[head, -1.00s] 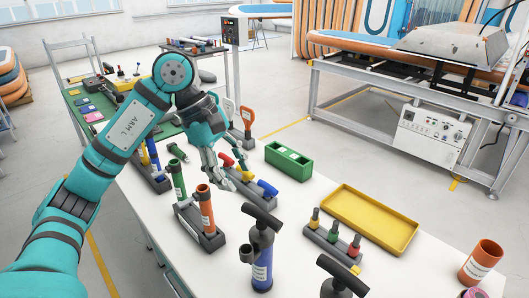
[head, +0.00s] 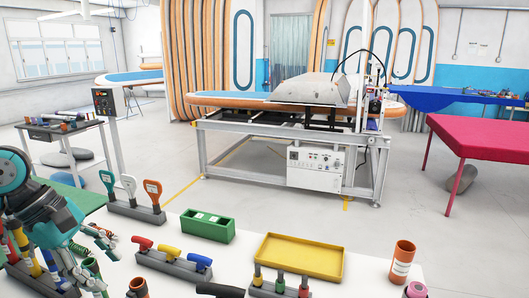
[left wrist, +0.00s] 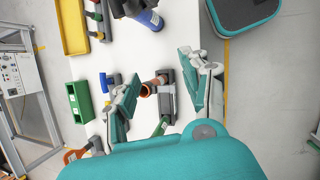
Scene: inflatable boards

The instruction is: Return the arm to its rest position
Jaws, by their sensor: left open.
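My left arm (head: 35,205) is teal and grey and comes in at the lower left of the head view. My left gripper (head: 88,272) is open and empty above the left part of the white table (head: 365,280), left of the rack with red, yellow and blue T-shaped fittings (head: 172,262). In the left wrist view the spread fingers of the left gripper (left wrist: 157,70) have an orange tube (left wrist: 150,89) on a dark rack below and between them. The gripper seems apart from it. My right gripper is not in view.
Close by stand a rack of coloured tubes (head: 22,262), partly hidden by my arm, and a rack of handles (head: 137,211). A green box (head: 207,228), a yellow tray (head: 300,257) and an orange cup (head: 402,262) stand farther right. The floor beyond is clear up to the press bench (head: 250,150).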

